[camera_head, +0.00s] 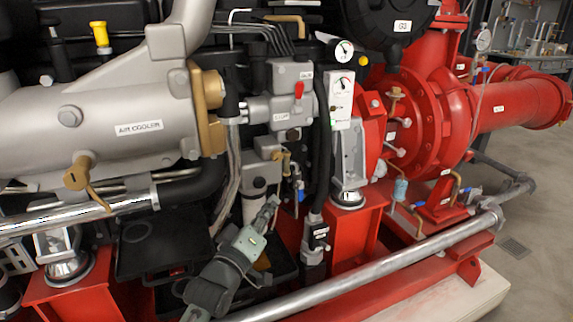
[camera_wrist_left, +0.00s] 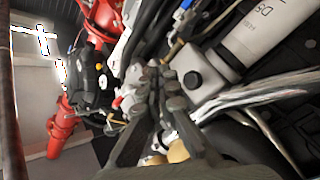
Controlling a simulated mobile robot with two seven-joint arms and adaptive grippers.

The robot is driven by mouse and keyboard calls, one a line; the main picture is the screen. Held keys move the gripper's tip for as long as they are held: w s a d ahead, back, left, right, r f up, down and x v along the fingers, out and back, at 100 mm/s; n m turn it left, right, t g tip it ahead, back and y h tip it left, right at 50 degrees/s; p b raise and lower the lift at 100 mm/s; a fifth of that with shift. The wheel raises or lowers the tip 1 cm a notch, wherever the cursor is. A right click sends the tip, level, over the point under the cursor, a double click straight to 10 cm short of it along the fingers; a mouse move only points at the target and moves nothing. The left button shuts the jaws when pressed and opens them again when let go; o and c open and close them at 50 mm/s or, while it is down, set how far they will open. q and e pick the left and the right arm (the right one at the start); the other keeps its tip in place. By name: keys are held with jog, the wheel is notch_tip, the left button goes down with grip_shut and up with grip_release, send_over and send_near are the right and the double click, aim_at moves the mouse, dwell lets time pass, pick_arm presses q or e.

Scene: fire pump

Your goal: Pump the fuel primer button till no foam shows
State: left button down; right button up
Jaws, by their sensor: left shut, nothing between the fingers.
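My left gripper (camera_head: 268,208) reaches up from the bottom middle in the head view, in front of the engine's lower block. Its fingers are together and empty. In the left wrist view the closed fingers (camera_wrist_left: 160,72) point into the engine, just left of a pale block with a round black button (camera_wrist_left: 192,80). This looks like the primer button, though no label on it is readable. In the head view a dark round button (camera_head: 259,183) shows on a pale housing just above the fingertips. Contact cannot be told. No foam can be made out. My right gripper is out of view.
A silver rail (camera_head: 400,258) crosses low in front. The grey air cooler (camera_head: 100,125) fills the left. A red pump housing (camera_head: 425,120) stands right. Open floor lies far right.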

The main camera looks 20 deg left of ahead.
aim_at(259, 183)
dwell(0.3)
pick_arm(q)
jog(key=d+m+t+y+b, duration=0.1)
jog(key=m, duration=0.2)
jog(key=s+d+m+t+y+b, duration=0.1)
jog(key=m+t+b, duration=0.1)
jog(key=m, duration=0.2)
jog(key=s+d+m+t+y+b, duration=0.1)
jog(key=m, duration=0.3)
jog(key=shift+s+f+t+y+b, duration=0.2)
jog(key=shift+s+t+y+b, duration=0.05)
jog(key=shift+t+y+b, duration=0.05)
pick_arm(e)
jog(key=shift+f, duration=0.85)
